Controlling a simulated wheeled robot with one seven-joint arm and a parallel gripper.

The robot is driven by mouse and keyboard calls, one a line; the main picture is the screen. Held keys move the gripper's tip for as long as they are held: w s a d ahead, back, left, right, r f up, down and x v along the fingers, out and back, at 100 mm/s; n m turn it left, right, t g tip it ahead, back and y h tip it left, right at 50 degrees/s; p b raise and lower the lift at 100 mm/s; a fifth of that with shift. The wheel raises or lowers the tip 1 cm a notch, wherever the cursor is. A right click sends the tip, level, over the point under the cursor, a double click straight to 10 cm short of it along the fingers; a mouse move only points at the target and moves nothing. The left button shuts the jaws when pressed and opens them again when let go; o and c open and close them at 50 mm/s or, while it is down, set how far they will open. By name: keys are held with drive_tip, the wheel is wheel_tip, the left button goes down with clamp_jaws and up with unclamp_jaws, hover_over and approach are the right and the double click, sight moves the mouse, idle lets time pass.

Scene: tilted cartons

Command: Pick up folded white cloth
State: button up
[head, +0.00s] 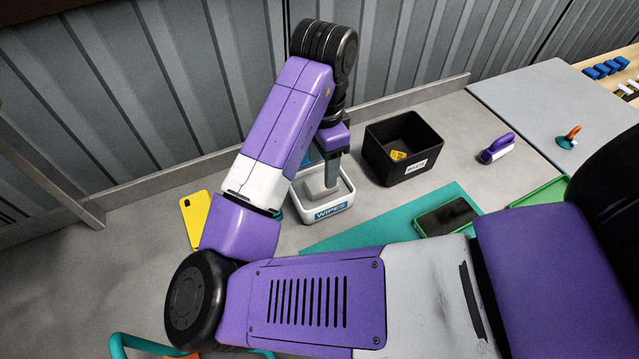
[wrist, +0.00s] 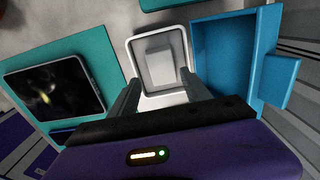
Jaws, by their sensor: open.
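The folded white cloth (wrist: 158,62) lies inside a white tray labelled WIPES (head: 333,211). The tray's pale rim also shows in the wrist view (wrist: 130,50). In the head view my gripper (head: 331,178) points down over the tray and hides most of the cloth. In the wrist view my gripper (wrist: 160,82) is open, with one finger toward each side of the tray and the cloth just beyond the fingertips. Nothing is between the fingers. I cannot tell how far above the cloth they are.
A blue open box (wrist: 228,60) stands close beside the tray. A black bin (head: 402,150) holding a yellow item is right of it. A teal mat (head: 345,240) carries a dark-screened device (head: 446,217). A yellow object (head: 194,216) lies left. A purple-handled tool (head: 497,148) lies farther right.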

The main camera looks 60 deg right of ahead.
sight(321, 183)
drive_tip(key=shift+w+f+p, duration=0.15)
drive_tip(key=shift+f+p, duration=0.05)
drive_tip(key=shift+f, duration=1.15)
drive_tip(key=shift+w+f+p, duration=0.1)
drive_tip(key=shift+f+p, duration=0.05)
drive_tip(key=shift+f, duration=1.2)
drive_tip(key=c, duration=1.1)
drive_tip(key=shift+r, duration=0.1)
wheel_tip(321, 183, up, 20)
drive_tip(key=shift+p, duration=0.35)
